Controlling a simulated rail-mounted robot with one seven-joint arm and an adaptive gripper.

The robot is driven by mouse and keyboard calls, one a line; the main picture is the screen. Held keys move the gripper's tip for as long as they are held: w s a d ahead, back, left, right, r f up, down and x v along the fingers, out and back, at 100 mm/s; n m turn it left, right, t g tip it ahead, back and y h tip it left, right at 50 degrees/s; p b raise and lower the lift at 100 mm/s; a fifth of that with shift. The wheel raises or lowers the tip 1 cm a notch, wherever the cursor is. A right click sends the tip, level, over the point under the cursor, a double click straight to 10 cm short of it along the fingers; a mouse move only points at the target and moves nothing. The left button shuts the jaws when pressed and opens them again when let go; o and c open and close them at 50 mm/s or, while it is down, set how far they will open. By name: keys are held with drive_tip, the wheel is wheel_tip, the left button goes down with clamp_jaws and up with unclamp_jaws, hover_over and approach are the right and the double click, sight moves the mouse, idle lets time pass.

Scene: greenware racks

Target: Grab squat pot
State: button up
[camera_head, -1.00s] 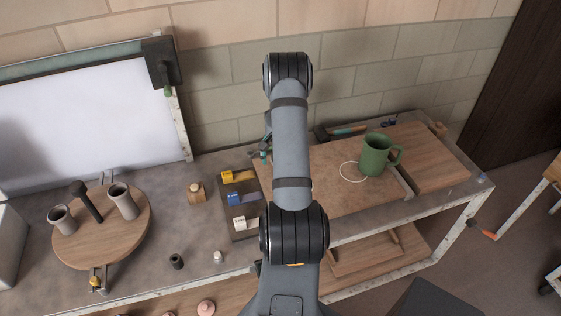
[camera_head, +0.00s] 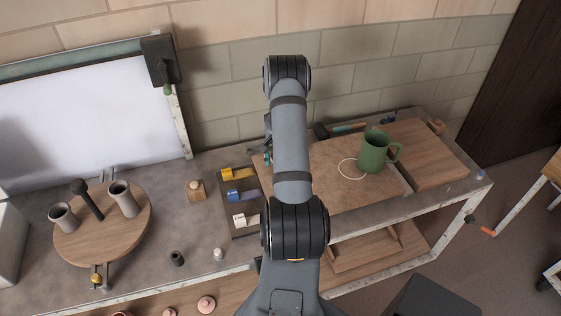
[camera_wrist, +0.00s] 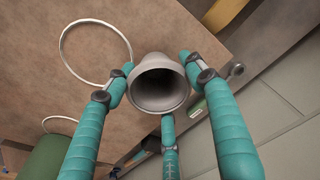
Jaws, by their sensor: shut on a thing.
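The squat pot is a small grey pot (camera_wrist: 163,66) with a flared rim, seen in the wrist view with its dark open mouth towards the camera. My gripper (camera_wrist: 159,84) has three teal fingers shut around the pot, at its left, right and lower sides. In the head view my arm hides the pot and nearly all of the gripper; only a bit of teal shows left of the arm. I cannot tell whether the pot touches the board.
A green mug (camera_head: 374,152) and a pale ring (camera_head: 351,169) are on the brown board (camera_head: 335,190) right of my arm. A dark tray (camera_head: 238,228) with coloured pieces is to the left. Farther left, a round wooden board (camera_head: 100,250) bears grey vessels.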

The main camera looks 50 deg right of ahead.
drive_tip(key=c, duration=0.5)
drive_tip(key=shift+r, duration=0.1)
